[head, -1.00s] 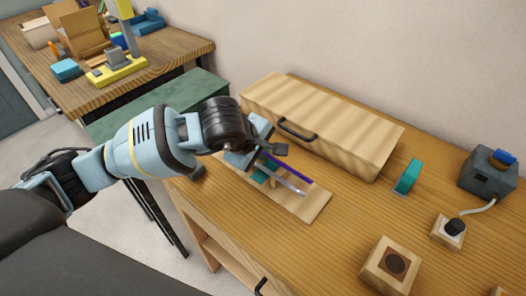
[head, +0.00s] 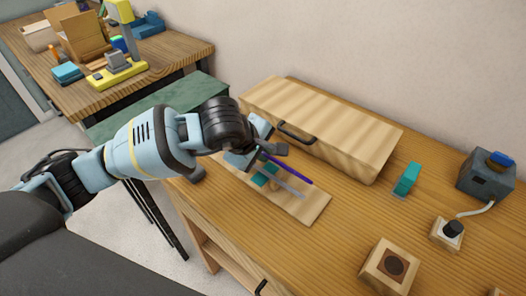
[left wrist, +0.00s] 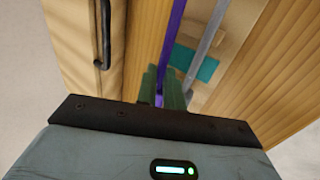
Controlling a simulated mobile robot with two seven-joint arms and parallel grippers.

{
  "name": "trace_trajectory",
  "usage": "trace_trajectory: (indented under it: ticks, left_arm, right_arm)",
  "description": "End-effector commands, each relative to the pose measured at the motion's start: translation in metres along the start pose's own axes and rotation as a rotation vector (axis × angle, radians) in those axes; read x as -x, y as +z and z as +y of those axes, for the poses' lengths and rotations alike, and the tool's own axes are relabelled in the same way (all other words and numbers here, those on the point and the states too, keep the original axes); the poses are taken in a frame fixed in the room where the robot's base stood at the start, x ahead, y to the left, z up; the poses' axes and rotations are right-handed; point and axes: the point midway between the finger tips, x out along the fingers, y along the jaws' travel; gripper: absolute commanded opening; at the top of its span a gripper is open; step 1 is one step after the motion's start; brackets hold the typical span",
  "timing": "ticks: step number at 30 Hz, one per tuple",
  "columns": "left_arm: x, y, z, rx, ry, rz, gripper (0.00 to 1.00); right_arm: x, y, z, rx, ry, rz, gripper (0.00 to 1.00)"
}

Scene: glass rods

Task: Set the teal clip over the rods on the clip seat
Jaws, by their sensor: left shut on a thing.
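A teal clip (head: 407,179) stands on the table to the right of the wooden board. My left gripper (head: 262,154) is over the board's far left part, shut on the purple rod (head: 290,168). In the left wrist view the purple rod (left wrist: 176,40) runs down between the fingers (left wrist: 167,88). A grey rod (head: 287,187) lies beside it, roughly parallel. A flat teal piece (head: 262,180), perhaps the clip seat, shows on the board by the rods; it also shows in the left wrist view (left wrist: 206,70). My right gripper is out of view.
The wooden board (head: 313,207) lies before a long wooden box (head: 325,122) with a dark handle. The table between board and disc block is clear.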

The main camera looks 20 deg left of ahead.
Motion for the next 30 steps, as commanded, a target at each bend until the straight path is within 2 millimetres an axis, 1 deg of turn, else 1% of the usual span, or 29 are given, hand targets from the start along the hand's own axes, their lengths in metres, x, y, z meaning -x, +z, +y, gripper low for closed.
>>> trace_trajectory:
  ticks: [15, 30]
  left_arm:
    - [-0.0094, 0.0006, -0.0063, 0.001, 0.002, 0.000, 0.00]
    - [-0.0099, 0.0006, -0.0066, 0.001, 0.004, 0.000, 0.00]
  right_arm:
    - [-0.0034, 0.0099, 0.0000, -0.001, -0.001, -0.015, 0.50]
    - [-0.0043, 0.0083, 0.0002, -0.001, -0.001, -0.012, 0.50]
